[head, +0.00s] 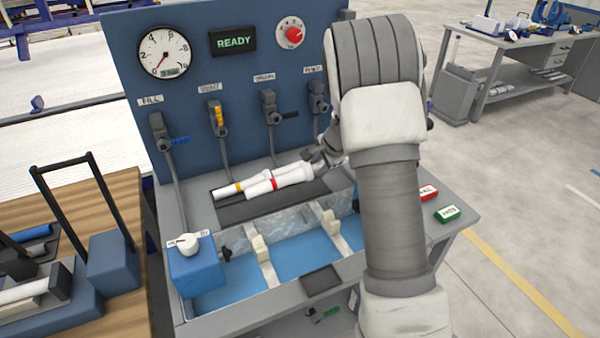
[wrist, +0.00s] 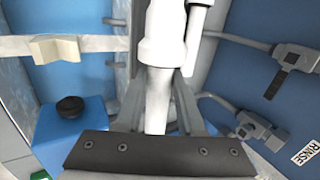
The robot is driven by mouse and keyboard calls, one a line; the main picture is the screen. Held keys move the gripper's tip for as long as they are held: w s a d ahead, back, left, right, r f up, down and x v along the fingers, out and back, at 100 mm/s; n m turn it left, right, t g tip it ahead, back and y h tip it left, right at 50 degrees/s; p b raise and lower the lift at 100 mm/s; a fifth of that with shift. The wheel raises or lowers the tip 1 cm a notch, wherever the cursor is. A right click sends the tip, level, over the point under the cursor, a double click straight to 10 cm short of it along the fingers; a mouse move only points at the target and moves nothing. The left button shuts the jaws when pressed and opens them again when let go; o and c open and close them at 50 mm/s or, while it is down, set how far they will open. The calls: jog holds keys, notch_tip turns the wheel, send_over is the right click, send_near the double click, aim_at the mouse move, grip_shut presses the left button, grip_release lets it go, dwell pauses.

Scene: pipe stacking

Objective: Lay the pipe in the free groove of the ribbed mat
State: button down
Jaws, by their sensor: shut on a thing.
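My gripper (wrist: 157,120) is shut on a white pipe (wrist: 163,50), which runs away from the jaws in the wrist view. In the head view my gripper (head: 326,156) is at the right end of the white pipes, partly hidden by my arm. The nearer pipe, with a red band (head: 273,184), appears to be the held one. I cannot tell whether the held pipe touches the mat.
A blue basin (head: 298,256) with cross bars lies in front of the mat. A blue panel (head: 200,70) with valves (head: 268,106) and hoses stands behind. A blue box with a white knob (head: 189,243) is at front left. Green and red blocks (head: 447,213) sit at the right.

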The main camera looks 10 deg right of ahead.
jog(key=shift+s+d+r, duration=0.2)
jog(key=shift+d+r, duration=0.2)
jog(key=shift+d, duration=0.1)
jog(key=shift+a, duration=0.15)
jog(key=w+a+f, duration=0.2)
jog(key=w+a, duration=0.2)
jog(key=a, duration=0.5)
jog(key=shift+y, duration=0.3)
notch_tip(320, 180, down, 8)
jog(key=b, duration=0.7)
jog(key=shift+w+d, duration=0.15)
jog(key=shift+f, duration=0.2)
jog(key=shift+c, duration=2.2)
grip_release()
